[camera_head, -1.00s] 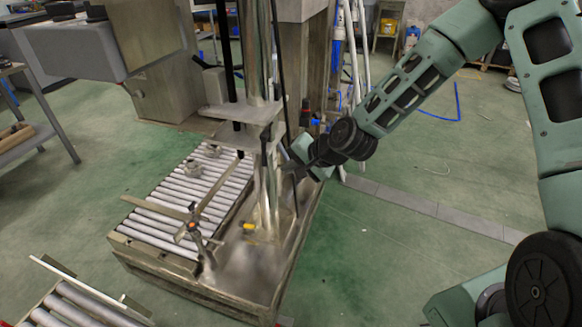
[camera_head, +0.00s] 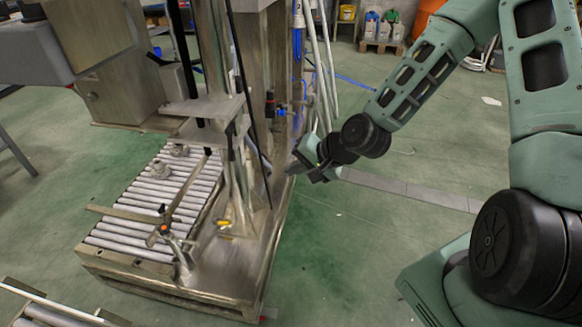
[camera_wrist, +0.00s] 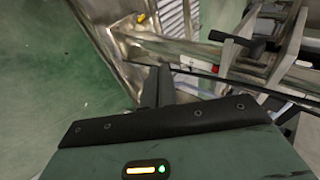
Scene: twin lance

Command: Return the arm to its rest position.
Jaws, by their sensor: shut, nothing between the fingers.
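My green and black arm reaches in from the right side of the head view, bent at the elbow. My gripper (camera_head: 290,168) is at its far end, close to the right side of a metal machine frame (camera_head: 235,255). In the wrist view my gripper (camera_wrist: 158,72) shows as two dark fingers close together, shut with nothing between them. The fingers point toward the machine's metal base plate. I cannot tell whether the fingertips touch the machine; they overlap its edge in the head view.
A roller conveyor (camera_head: 160,205) with small metal parts on it belongs to the machine. Upright posts and hoses (camera_head: 318,70) stand behind my gripper. Another roller section (camera_head: 45,312) lies at the lower left. Green floor (camera_head: 350,250) right of the machine is clear.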

